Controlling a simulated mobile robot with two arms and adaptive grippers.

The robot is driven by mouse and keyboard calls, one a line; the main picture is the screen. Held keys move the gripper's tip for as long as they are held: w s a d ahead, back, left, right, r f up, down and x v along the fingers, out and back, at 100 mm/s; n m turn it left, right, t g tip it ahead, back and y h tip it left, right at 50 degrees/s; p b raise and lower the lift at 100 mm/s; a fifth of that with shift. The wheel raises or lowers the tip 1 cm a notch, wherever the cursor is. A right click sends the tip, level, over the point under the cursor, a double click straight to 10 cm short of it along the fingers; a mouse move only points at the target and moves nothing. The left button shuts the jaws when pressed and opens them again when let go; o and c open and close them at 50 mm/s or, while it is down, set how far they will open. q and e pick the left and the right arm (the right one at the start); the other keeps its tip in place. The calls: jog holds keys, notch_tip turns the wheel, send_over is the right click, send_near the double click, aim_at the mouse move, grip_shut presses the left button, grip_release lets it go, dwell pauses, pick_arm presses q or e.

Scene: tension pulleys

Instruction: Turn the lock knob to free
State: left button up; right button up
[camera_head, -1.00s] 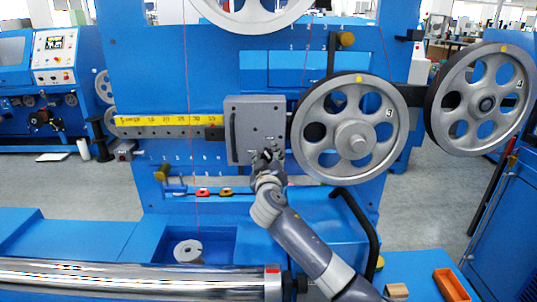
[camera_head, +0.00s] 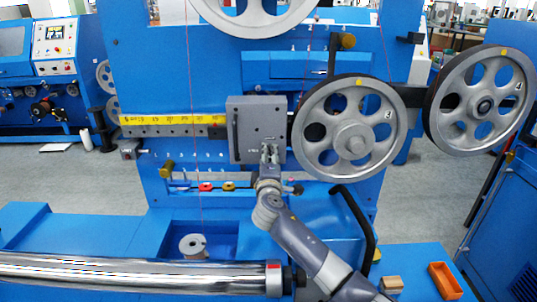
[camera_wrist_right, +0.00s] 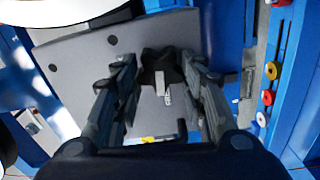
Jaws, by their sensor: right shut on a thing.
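The lock knob (camera_wrist_right: 160,62) is a black lobed knob with a light grey pointer bar, on the face of a grey carriage block (camera_head: 243,114). In the right wrist view it sits between the two fingers of my right gripper (camera_wrist_right: 158,76), which is shut on it. In the head view my right gripper (camera_head: 269,153) is at the lower part of the block face and mostly hides the knob. Small markings near the knob are too small to read. My left gripper is not in view.
A large spoked pulley (camera_head: 324,165) stands close right of the block, with another pulley (camera_head: 452,140) beyond it. A yellow scale (camera_head: 170,120) runs left of the block. A bent black handle (camera_head: 362,215) and a shiny roller (camera_head: 130,275) lie below.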

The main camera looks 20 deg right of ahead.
jog(key=shift+n, duration=0.7)
jog(key=shift+f+p, duration=0.1)
jog(key=shift+p, duration=0.2)
jog(key=o, duration=1.1)
jog(key=v, duration=1.2)
